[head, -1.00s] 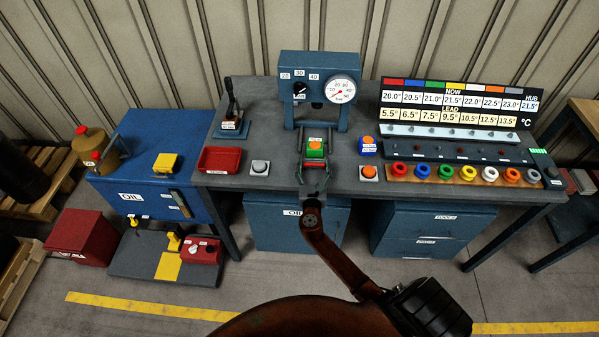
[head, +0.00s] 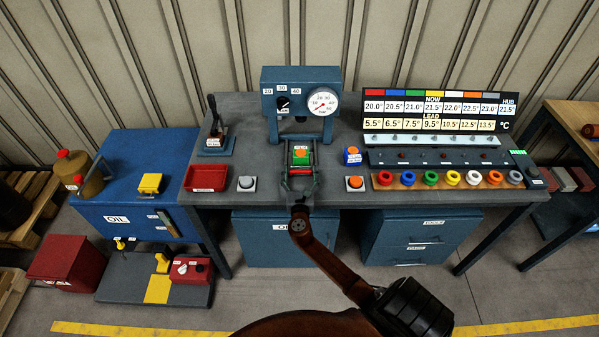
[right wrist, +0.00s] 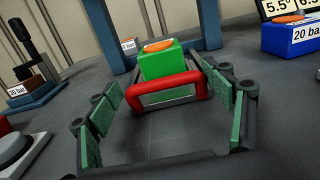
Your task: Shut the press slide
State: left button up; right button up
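The blue press (head: 301,90) stands at the back of the grey bench, with a dial on its front. Its slide sticks out at the front, carrying a green block with an orange top (head: 301,156). The slide's red bar handle (right wrist: 167,92) faces me in the right wrist view, where the green block (right wrist: 162,66) sits just behind it. My right gripper (head: 302,183) is in front of the slide. In the right wrist view its fingers (right wrist: 170,108) are spread wide, one each side of the handle, apart from it and empty. My left gripper is out of view.
A lever (head: 213,128) and a red tray (head: 207,178) are on the left. A grey button (head: 246,183), an orange button (head: 355,183) and a blue block (head: 352,156) flank the slide. Coloured rings (head: 431,178) line the right front.

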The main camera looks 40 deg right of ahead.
jog(key=v, duration=1.2)
jog(key=shift+c, duration=0.3)
